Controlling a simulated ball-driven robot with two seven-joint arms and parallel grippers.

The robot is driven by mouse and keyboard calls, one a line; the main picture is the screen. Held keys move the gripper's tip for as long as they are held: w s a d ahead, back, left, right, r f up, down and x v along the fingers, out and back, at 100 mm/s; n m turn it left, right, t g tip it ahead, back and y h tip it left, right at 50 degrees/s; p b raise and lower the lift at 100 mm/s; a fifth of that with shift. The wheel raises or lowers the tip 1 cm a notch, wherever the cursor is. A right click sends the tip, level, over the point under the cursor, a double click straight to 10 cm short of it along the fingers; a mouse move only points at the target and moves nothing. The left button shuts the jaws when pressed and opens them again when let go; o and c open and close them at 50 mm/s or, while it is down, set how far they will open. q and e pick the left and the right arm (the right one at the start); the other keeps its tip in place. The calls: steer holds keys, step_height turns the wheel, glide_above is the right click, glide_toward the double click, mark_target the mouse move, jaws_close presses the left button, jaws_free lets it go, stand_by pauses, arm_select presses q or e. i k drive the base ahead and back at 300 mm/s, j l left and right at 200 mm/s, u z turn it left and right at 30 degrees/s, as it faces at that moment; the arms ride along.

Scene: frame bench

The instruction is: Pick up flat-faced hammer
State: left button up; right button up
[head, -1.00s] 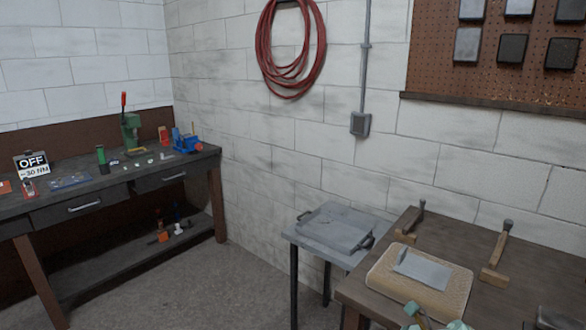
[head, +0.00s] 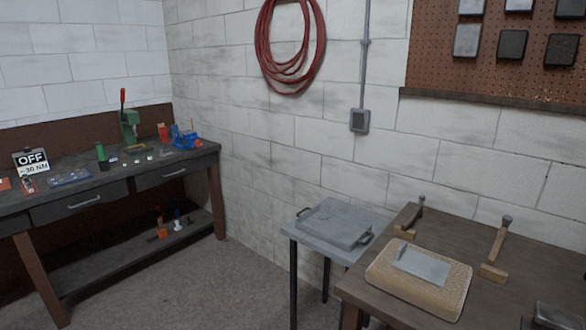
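Two hammer-like tools lie on the wooden bench at the right. The left one (head: 413,217) lies near the bench's far left corner, and the right one (head: 498,248) lies beyond the tan pad's right side. Each has a brown wooden block at its near end and a dark rounded end at the far end. I cannot tell from here which, if either, is the flat-faced hammer. Neither of my grippers is in view, and nothing is seen touching the two tools.
A tan pad (head: 393,284) with a grey angled metal sheet (head: 421,265) on it takes the bench's (head: 490,300) front left. A dark grey object (head: 557,316) is cut off at lower right. A small table (head: 300,231) holds a grey tray-like plate (head: 336,222). A cluttered workbench (head: 75,205) stands left. Floor between is clear.

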mark_target(507, 219)
steer(key=z, duration=1.35)
steer(key=i+j, duration=0.15)
steer(key=j, duration=0.1)
